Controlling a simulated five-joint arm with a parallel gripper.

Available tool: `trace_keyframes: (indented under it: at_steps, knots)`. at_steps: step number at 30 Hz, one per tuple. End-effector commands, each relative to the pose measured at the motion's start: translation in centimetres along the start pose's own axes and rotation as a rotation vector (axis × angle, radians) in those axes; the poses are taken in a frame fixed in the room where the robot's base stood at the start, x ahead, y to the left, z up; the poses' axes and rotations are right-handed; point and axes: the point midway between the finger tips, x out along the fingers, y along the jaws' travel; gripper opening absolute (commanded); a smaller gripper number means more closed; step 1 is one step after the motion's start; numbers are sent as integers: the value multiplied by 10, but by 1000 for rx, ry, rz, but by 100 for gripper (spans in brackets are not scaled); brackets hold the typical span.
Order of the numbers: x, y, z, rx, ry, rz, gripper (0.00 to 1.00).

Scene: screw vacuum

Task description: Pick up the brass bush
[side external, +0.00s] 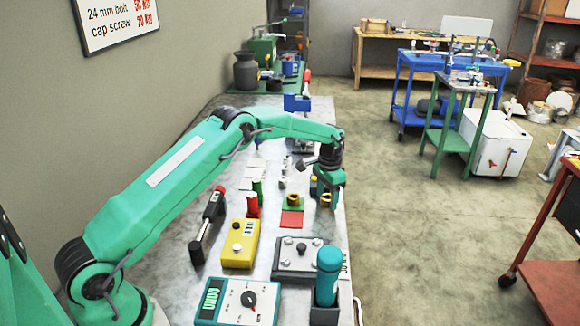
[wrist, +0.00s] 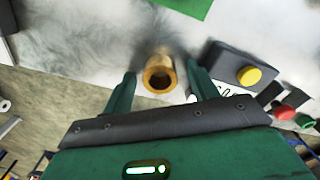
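The brass bush (wrist: 158,72) stands on the bench, its dark bore showing in the wrist view. It lies between the two fingertips of my gripper (wrist: 160,82), with a gap on either side. My gripper is open and empty. In the side view my gripper (side external: 334,183) points down over the bench's right edge, and the brass bush (side external: 325,200) shows just beside the fingers. Another brass-coloured ring (side external: 296,201) sits on a green square to its left. How far the fingertips are above the bench is hard to tell.
A dark block with a yellow button (wrist: 249,75) is close to the right finger. The bench edge drops off at the right.

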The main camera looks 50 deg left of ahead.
Motion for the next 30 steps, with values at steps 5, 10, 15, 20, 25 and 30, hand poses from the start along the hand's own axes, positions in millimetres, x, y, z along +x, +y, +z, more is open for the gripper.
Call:
trace_keyframes:
  at_steps: [5,10,15,20,25,30]
  knots:
    - [0,0,0,0,0,0,25]
    - [-1,0,0,0,2,-1,5]
    - [-1,0,0,0,2,-1,5]
    - [-5,0,-1,0,3,-1,5]
    - [-18,0,-1,0,3,-1,5]
    - [-40,0,-1,0,4,-1,5]
